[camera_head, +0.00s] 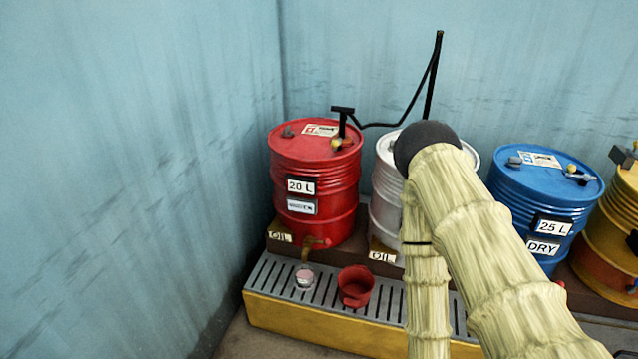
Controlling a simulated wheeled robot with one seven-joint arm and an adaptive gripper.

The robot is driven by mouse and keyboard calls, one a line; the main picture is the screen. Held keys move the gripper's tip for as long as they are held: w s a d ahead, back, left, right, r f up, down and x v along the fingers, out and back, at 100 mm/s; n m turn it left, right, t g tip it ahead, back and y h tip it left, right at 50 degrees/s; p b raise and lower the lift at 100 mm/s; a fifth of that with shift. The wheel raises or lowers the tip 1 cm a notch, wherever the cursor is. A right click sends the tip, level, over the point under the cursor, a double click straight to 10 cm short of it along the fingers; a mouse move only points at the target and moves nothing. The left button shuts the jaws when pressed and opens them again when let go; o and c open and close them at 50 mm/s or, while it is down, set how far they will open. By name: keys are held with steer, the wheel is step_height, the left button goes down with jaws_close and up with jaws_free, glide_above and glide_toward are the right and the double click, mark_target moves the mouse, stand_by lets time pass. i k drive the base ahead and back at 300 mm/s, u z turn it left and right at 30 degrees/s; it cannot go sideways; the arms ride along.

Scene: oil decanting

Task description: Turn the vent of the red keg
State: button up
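The red keg (338,196) stands upright at the back left, with "20 L" and a second label on its front. On its lid, a small brass fitting (337,144) sits near the right rim and looks like the vent; how its lever is turned is too small to tell. A dark cap (288,131) sits at the left of the lid. A black T-shaped handle rises by the brass fitting. A brass tap (313,243) is low on the keg's front. My gripper is out of view; only my sleeved arm shows, bent at a dark elbow.
A white keg (385,212) stands right of the red one, partly behind my arm; blue (540,195) and yellow (620,215) kegs stand farther right. Walls close the left and back.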

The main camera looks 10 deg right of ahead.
mark_target(286, 133)
steer(key=z, duration=0.25)
steer(key=k, duration=0.3)
steer(key=z, duration=1)
steer(key=k, duration=1.05)
steer(key=z, duration=0.65)
steer(key=i, duration=1.25)
steer(key=u, duration=0.85)
steer(key=i, duration=1.4)
steer(key=u, duration=1.65)
steer(key=i, duration=0.65)
steer(key=u, duration=0.7)
